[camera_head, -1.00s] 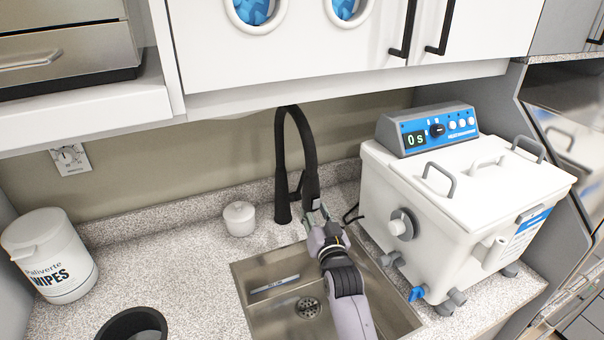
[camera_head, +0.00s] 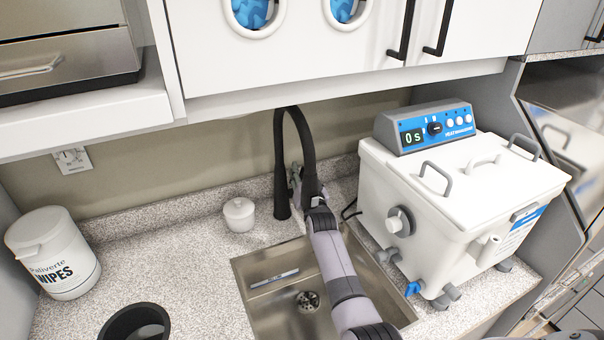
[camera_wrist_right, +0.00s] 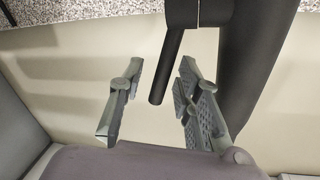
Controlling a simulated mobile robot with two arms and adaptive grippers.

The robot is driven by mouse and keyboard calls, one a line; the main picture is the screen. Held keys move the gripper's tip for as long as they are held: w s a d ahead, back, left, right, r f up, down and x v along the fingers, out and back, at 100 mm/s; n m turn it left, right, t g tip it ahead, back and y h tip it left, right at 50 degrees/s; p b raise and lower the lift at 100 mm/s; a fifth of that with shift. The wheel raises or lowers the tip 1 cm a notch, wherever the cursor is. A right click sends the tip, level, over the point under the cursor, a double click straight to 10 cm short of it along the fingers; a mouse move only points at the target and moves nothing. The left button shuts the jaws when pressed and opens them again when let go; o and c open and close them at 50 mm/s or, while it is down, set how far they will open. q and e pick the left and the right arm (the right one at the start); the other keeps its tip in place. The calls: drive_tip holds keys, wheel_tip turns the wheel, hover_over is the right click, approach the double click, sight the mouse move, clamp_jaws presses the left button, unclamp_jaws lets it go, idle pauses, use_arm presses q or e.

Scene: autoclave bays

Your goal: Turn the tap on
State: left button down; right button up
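The black tap (camera_head: 280,150) with a tall arched neck stands behind the sink (camera_head: 240,273). My right gripper (camera_head: 296,174) is raised at the tap, and its arm reaches over the sink. The wrist hides part of the tap's lower right side. In the right wrist view, the open fingers of my right gripper (camera_wrist_right: 160,80) are on either side of the tap's dark lever (camera_wrist_right: 170,70). A gap shows between the lever and the left finger; contact with the right finger is unclear. The thicker tap body (camera_wrist_right: 250,75) is behind the right finger. My left gripper is out of view.
A white bath unit (camera_head: 450,200) stands right of the sink. A small white lidded pot (camera_head: 239,215) is left of the tap. A wipes tub (camera_head: 52,255) and a black cup (camera_head: 133,318) are at the left. A cabinet (camera_head: 340,60) overhangs the tap.

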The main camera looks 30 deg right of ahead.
drive_tip(key=shift+c, duration=0.2)
clamp_jaws()
idle(0.3)
idle(0.5)
